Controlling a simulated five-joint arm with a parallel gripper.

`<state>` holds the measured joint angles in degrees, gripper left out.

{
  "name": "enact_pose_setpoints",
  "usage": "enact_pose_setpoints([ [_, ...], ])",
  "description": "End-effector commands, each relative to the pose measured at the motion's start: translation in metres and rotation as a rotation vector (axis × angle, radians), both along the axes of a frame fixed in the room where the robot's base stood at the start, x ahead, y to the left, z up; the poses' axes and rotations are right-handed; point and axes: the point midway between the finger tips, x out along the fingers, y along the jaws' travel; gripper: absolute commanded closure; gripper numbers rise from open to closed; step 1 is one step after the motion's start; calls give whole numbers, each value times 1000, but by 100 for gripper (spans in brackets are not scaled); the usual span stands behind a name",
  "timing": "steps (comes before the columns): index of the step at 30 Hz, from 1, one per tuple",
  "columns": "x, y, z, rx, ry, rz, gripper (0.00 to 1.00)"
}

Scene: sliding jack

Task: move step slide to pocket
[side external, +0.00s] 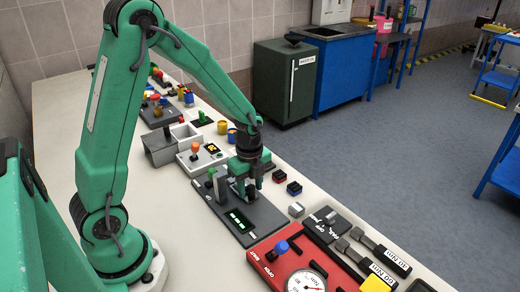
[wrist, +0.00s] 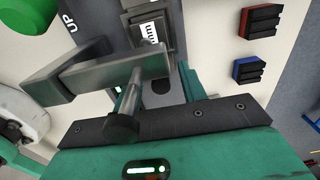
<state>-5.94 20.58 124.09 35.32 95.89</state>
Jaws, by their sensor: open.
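A dark grey device panel (side external: 225,212) lies on the bench with a lit green display (side external: 239,219) at its front end. An upright green-grey post (side external: 219,187) stands on its left side. My gripper (side external: 244,190) points down over the panel's right part. In the wrist view my gripper (wrist: 158,85) is open, and I see nothing clearly held. A grey block with an "mm" label (wrist: 148,30) lies just beyond the fingers. A grey bar (wrist: 100,72) and a round-ended metal rod (wrist: 130,95) cross the left finger area. I cannot tell which part is the step slide or the pocket.
A red and a blue block (side external: 294,188) sit right of the panel. A white box with an orange knob (side external: 196,148) stands behind. The bench left of the panel is clear.

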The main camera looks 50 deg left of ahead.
Motion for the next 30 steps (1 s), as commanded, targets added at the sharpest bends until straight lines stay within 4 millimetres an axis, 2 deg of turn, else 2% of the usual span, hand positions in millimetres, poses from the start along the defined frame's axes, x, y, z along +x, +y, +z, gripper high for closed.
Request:
enact_pose_setpoints([
  [18,1,1,66,0,-3,2,59],
  [30,0,1,70,0,-2,2,59],
])
